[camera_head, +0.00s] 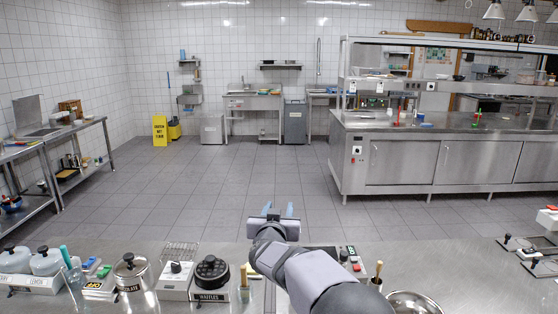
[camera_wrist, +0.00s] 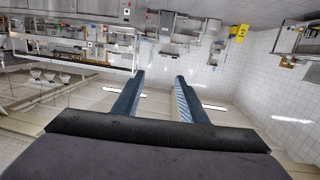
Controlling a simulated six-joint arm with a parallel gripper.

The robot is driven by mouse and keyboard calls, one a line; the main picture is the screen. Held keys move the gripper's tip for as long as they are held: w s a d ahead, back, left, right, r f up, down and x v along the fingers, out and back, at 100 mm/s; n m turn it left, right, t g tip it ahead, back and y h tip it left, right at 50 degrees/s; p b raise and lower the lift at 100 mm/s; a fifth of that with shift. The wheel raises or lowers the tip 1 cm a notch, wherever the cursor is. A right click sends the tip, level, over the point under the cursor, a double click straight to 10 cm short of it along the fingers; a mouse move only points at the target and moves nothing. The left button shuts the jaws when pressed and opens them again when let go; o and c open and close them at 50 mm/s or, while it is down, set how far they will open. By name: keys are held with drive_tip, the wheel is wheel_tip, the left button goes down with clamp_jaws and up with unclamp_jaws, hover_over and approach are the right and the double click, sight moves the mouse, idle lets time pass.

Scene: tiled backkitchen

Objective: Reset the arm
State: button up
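My gripper (camera_head: 279,210) is in the lower middle of the head view, raised above the far edge of the steel counter (camera_head: 440,268). It points away from me toward the open floor. In the wrist view my gripper (camera_wrist: 158,80) shows two blue fingers spread apart with a clear gap between them. Nothing is between the fingers. The wrist view shows the room upside down, with tiled wall and ceiling lights in the lower part.
On the near counter stand a waffle maker (camera_head: 210,272), a chocolate pot (camera_head: 133,272), lidded jars (camera_head: 46,261) and a metal bowl (camera_head: 413,303). A yellow floor sign (camera_head: 160,131) and a long steel island (camera_head: 440,155) are farther off. The floor between is clear.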

drive_tip(key=s+d+f+n+g+y+p, duration=0.1)
drive_tip(key=s+d+f+g, duration=0.35)
drive_tip(key=s, duration=0.85)
drive_tip(key=s+d+f+n+g+y+p, duration=0.1)
drive_tip(key=s+d+f+n+g, duration=0.3)
drive_tip(key=s, duration=0.9)
drive_tip(key=s+d+f+m+g+y+p, duration=0.15)
drive_tip(key=s+f+g, duration=0.45)
drive_tip(key=s, duration=0.7)
drive_tip(key=s+d+f+m+g+h+b, duration=0.2)
drive_tip(key=s+d+f+b, duration=0.3)
drive_tip(key=s+f, duration=0.35)
wheel_tip(320, 180, up, 17)
drive_tip(key=w+p, duration=0.1)
drive_tip(key=p, duration=1.7)
wheel_tip(320, 180, down, 45)
drive_tip(key=b, duration=4.5)
drive_tip(key=shift+f, duration=0.2)
drive_tip(key=shift+a, duration=0.1)
